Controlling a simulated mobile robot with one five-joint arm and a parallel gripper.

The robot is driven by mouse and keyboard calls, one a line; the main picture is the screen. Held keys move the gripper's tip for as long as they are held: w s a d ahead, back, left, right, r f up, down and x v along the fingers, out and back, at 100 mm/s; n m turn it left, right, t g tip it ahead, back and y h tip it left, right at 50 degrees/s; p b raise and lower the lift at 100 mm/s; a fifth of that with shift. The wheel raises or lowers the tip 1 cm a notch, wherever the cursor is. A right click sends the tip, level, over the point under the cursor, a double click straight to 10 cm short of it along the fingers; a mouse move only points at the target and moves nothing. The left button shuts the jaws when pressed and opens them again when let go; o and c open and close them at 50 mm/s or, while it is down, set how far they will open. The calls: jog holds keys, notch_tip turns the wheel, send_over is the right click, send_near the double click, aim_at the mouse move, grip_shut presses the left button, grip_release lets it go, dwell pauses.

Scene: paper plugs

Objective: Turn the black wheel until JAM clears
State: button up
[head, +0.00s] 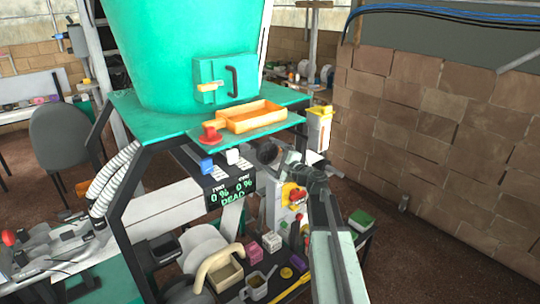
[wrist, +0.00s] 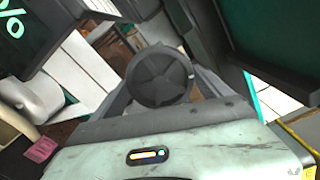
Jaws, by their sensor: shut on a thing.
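The black wheel (wrist: 160,76) is a dark round knob with a star-shaped face, in the middle of the wrist view. My gripper (wrist: 161,88) is shut on it, one grey finger on each side of its rim. In the head view the wheel (head: 267,152) shows small and dark under the front of the green machine, with my gripper (head: 281,160) reaching it from the right. The black display (head: 229,193) reads 0 % twice and DEAD in green. The word JAM is not readable in either view. The wheel's back is hidden.
An orange tray (head: 252,116) and a red knob (head: 210,134) sit on the green ledge above. Blue (head: 206,165) and white switches are left of the wheel. A lower shelf holds a jug (head: 257,284) and small boxes. A brick wall (head: 430,150) stands right.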

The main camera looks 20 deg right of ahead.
aim_at(269, 153)
jog(key=o, duration=1.2)
jog(key=shift+v, duration=2)
jog(key=shift+v, duration=2)
jog(key=v, duration=0.7)
jog(key=shift+s+d, duration=0.15)
jog(key=shift+s, duration=0.25)
